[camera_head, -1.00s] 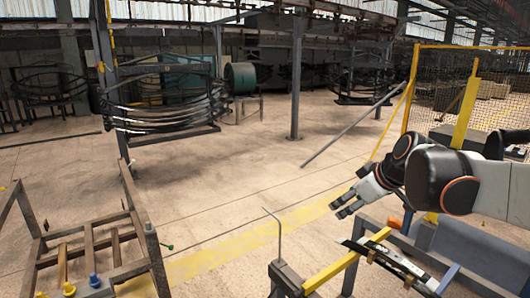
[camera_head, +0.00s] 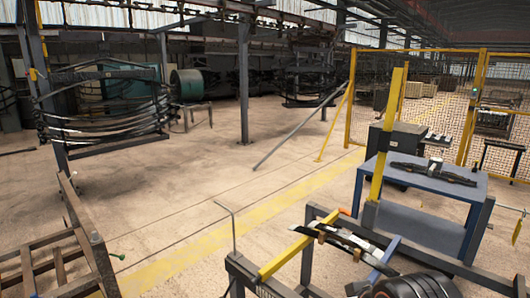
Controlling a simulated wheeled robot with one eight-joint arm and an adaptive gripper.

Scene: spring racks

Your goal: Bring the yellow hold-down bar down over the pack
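A yellow bar (camera_head: 388,130) stands nearly upright, tilted slightly right, on a grey post at the far right end of the rack (camera_head: 307,262). A second, shorter yellow bar (camera_head: 285,258) lies low across the rack at left. A dark pack of leaf springs (camera_head: 345,240) with brownish bands lies slanting on the rack, below and left of the upright bar's foot and apart from it. My arm shows at the bottom edge. Its gripper (camera_head: 357,288) seems to be the cut-off dark and pale piece there, below the pack; its fingers cannot be made out.
A blue table (camera_head: 425,178) with dark spring parts stands behind the upright bar. A yellow mesh fence (camera_head: 440,100) closes the right back. A thin bent rod (camera_head: 234,230) rises at the rack's left. A rusty frame (camera_head: 85,240) stands at lower left. The middle floor is clear.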

